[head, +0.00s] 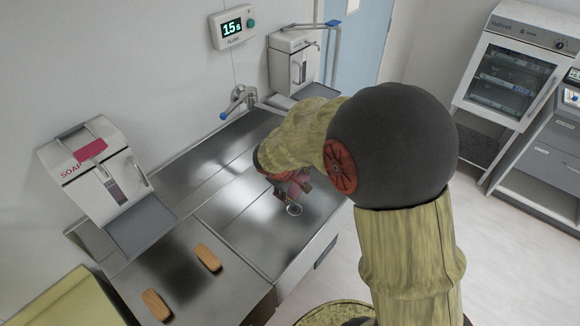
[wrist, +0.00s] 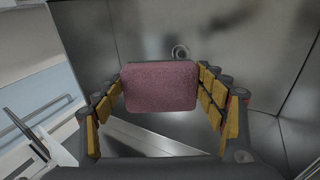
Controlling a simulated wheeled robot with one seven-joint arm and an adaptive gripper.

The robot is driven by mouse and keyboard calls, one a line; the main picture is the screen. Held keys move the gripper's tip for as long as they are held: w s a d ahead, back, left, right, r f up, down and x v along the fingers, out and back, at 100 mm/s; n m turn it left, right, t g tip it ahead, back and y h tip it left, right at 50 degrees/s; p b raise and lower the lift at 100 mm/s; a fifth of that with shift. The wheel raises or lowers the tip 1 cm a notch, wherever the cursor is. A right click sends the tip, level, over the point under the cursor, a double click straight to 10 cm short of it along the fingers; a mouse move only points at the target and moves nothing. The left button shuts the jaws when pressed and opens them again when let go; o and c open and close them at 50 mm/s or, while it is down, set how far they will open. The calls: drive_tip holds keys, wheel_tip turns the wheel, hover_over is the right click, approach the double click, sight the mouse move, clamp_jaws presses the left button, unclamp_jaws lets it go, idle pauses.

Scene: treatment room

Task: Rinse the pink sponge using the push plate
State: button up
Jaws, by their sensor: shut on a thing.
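The pink sponge (wrist: 158,86) is a dusty pink block between the yellow-padded fingers of my gripper (wrist: 160,92). My gripper is shut on it. In the head view my gripper (head: 290,182) is over the steel sink basin (head: 235,205), close to the round drain (head: 294,209); my arm hides part of the basin. The height of the sponge above the basin floor is hard to tell. The tap (head: 240,98) with blue ends is on the wall behind the basin. No plate is clearly marked as the push plate.
A soap dispenser (head: 95,170) with a grey plate (head: 142,232) stands at the left. Another dispenser (head: 294,62) is at the back. A wall box (head: 232,27) reads 15s. Two tan blocks (head: 208,257) (head: 156,304) lie on the left counter. A cabinet (head: 505,75) stands at the right.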

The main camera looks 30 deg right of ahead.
idle(0.4)
drive_tip(key=s+a+r+p, duration=0.1)
drive_tip(key=s+r, duration=0.3)
drive_tip(key=shift+s+a+p, duration=0.35)
drive_tip(key=shift+p, duration=0.05)
idle(0.8)
